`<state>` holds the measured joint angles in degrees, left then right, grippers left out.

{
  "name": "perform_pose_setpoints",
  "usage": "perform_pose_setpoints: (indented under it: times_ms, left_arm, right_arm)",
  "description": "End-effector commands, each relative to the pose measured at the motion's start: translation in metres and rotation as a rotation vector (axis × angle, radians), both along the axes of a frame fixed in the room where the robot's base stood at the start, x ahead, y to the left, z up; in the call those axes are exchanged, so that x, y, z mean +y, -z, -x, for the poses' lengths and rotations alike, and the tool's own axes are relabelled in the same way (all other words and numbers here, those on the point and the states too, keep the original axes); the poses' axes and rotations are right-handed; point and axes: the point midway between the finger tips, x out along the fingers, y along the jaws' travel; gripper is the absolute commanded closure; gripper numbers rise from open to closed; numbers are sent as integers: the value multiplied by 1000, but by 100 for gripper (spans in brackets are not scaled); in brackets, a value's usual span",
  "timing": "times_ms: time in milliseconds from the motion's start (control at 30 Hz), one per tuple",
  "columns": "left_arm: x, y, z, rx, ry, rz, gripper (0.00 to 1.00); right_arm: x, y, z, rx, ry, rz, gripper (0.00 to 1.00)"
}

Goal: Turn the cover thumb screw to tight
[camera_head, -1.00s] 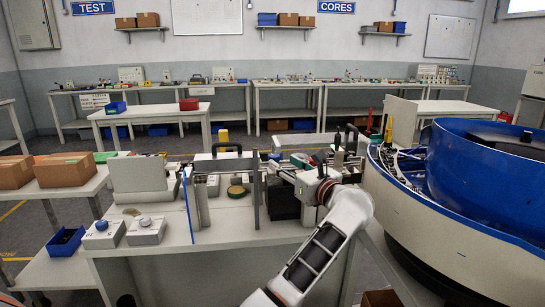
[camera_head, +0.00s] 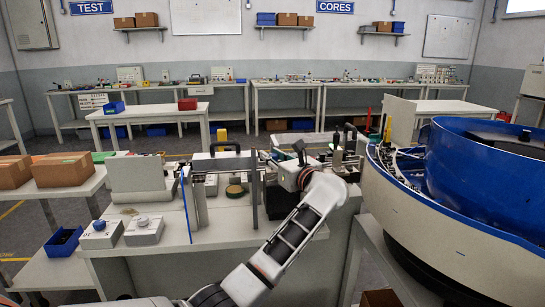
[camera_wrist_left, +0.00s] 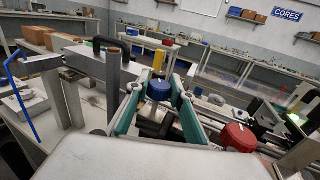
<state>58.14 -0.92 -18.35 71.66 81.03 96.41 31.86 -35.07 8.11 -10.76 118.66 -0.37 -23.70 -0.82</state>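I cannot tell from the frames which knob is the cover thumb screw. In the head view my left gripper (camera_head: 299,152) is over the bench fixture, and my wrist hides the knobs. My right gripper is out of view.
A grey upright post (camera_head: 255,190) and a blue rod (camera_head: 186,205) stand left of the gripper. A black handle (camera_head: 226,147) rises behind. The large blue bowl (camera_head: 480,165) fills the right side.

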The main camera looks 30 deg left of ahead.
Motion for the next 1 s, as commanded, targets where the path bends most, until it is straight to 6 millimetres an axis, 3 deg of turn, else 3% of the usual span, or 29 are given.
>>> perform_pose_setpoints:
  times_ms: [367,1000]
  left_arm:
    - [0,-1,1,-1,53,1,99]
    - [1,-3,2,-2,457,-2,99]
  right_arm:
    - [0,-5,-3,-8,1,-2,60]
    - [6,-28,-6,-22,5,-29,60]
